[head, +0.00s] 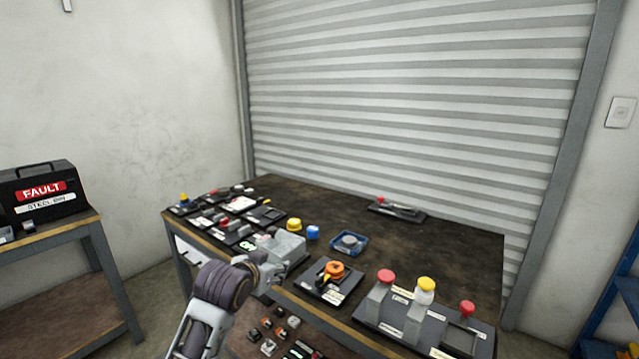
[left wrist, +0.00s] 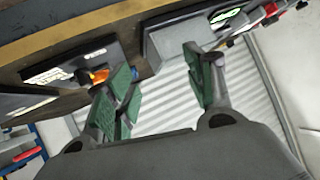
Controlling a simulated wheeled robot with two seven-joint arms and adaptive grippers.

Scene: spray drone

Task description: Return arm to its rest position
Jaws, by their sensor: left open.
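My left arm comes in from the bottom left of the head view. Its gripper (head: 272,274) is at the table's front edge, beside a grey box (head: 290,246) and left of a black board with an orange round part (head: 335,269). In the left wrist view the two green-padded fingers (left wrist: 165,88) are spread apart with nothing between them. The grey box (left wrist: 180,42) and the orange part (left wrist: 97,76) show beyond the fingers. My right gripper is in neither view.
The dark work table (head: 440,235) carries several boards, a blue tray (head: 349,242) and a stand with red and yellow caps (head: 386,277). A side table with a black FAULT case (head: 40,195) stands left. A shelf below holds small parts (head: 268,346). The table's back right is mostly clear.

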